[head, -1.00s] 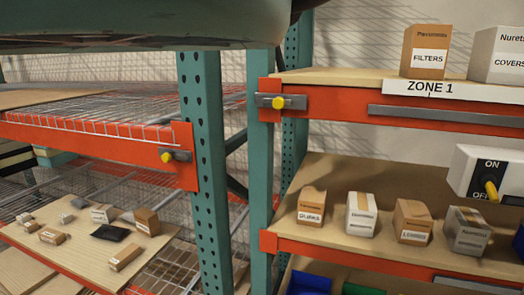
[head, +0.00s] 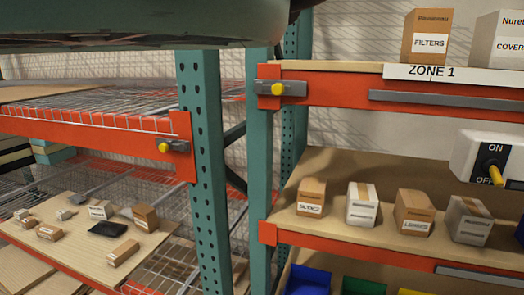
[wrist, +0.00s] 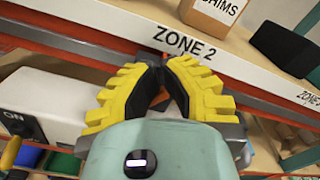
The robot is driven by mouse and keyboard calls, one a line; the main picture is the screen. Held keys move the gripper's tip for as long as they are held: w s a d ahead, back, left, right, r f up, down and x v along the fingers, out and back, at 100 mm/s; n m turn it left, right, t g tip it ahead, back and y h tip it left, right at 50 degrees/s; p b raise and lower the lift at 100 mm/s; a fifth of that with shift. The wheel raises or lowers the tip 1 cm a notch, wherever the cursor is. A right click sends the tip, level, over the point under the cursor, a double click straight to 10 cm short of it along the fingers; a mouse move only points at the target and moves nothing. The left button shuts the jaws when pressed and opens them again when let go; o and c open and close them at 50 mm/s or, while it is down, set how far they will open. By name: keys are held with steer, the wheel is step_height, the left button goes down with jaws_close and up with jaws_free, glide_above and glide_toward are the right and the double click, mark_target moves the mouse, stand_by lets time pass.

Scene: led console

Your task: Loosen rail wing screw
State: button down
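Yellow knobs that look like wing screws sit on grey brackets at the ends of the orange shelf beams in the head view: one on the right rack (head: 277,89), one on the left rack (head: 164,147). My gripper (wrist: 163,66), with ribbed yellow fingers and black inner pads, shows in the wrist view. It points at the beam under the ZONE 2 label (wrist: 182,44). A narrow gap shows between the fingertips, and I see no screw in it. The fingers hide part of the beam. My gripper is not in the head view.
A white ON/OFF switch box with a yellow lever (head: 490,172) stands at the right of the head view; a white box (wrist: 45,105) marked ON is left of my gripper. Cartons (head: 415,212) stand on the shelves. A grey rail (head: 440,101) runs along the ZONE 1 beam.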

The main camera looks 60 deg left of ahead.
steer(key=shift+f+b, duration=0.55)
steer(key=shift+b, duration=0.45)
stand_by(0.7)
steer(key=shift+s+a+f+b, duration=0.25)
steer(key=shift+a+b, duration=0.3)
steer(key=shift+b, duration=0.9)
steer(key=shift+s+a+f+b, duration=0.2)
steer(key=shift+a+f+b, duration=0.25)
steer(key=shift+b, duration=0.65)
steer(key=shift+s+a+r, duration=0.15)
steer(key=shift+r, duration=0.05)
steer(key=shift+s+d+f+b, duration=0.1)
steer(key=shift+s+d+b, duration=0.25)
steer(key=shift+b, duration=0.45)
steer(key=b+v, duration=0.3)
steer(key=r+b+v, duration=0.1)
steer(key=v, duration=0.1)
steer(key=shift+s+d, duration=0.15)
steer(key=shift+d, duration=0.05)
